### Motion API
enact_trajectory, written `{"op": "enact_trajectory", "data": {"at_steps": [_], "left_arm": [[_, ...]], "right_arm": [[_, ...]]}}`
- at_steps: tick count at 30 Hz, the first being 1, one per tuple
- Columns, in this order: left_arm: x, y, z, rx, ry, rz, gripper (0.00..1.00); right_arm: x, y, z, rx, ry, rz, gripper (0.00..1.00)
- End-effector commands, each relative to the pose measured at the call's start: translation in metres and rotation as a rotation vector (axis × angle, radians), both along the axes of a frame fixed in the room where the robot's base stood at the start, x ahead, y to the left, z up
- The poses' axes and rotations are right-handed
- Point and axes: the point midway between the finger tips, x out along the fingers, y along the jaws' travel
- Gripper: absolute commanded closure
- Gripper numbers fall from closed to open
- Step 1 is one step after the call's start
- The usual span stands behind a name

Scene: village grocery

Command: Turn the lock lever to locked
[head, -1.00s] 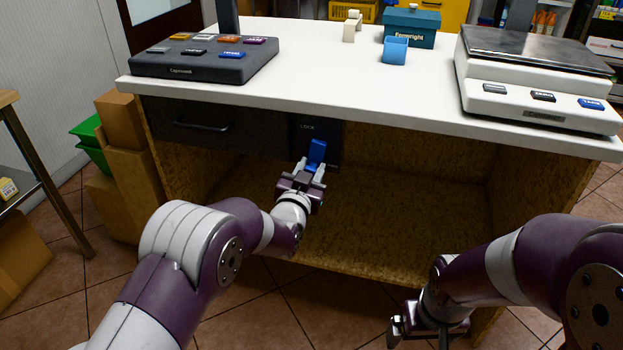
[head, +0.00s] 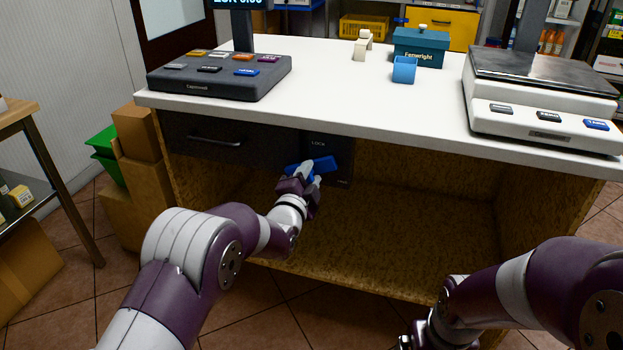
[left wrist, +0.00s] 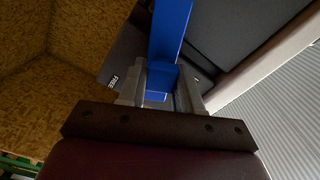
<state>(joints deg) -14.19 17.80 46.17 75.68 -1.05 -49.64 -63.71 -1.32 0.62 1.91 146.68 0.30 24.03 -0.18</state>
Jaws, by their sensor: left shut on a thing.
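The blue lock lever (head: 325,164) sits on a dark lock panel (head: 342,149) under the counter top, to the right of the drawer. It lies close to level, tilted slightly. My left gripper (head: 310,173) is shut on the lever. In the left wrist view the blue lever (left wrist: 169,35) runs between the two fingers of that gripper (left wrist: 160,88), and a FREE label shows on the panel (left wrist: 117,75). My right gripper (head: 415,338) is low at the bottom edge, partly cut off, away from the counter; its jaws are unclear.
The white counter top (head: 340,105) overhangs the panel. A dark drawer (head: 228,142) is to its left, and an open shelf space (head: 400,225) lies below. A keypad unit (head: 220,80) and a white scale (head: 540,120) stand on top.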

Motion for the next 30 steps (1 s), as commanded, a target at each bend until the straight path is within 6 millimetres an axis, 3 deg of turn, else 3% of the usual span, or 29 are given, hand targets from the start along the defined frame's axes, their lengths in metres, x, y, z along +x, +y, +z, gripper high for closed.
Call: {"op": "enact_trajectory", "data": {"at_steps": [15,30], "left_arm": [[0.001,0.003,0.014,0.354,-0.096,-0.001,1.00],[0.001,0.003,0.017,0.448,-0.120,-0.001,1.00]], "right_arm": [[0.000,0.000,0.003,0.000,0.000,0.000,0.07],[0.000,0.000,0.003,0.000,0.000,0.000,0.07]]}}
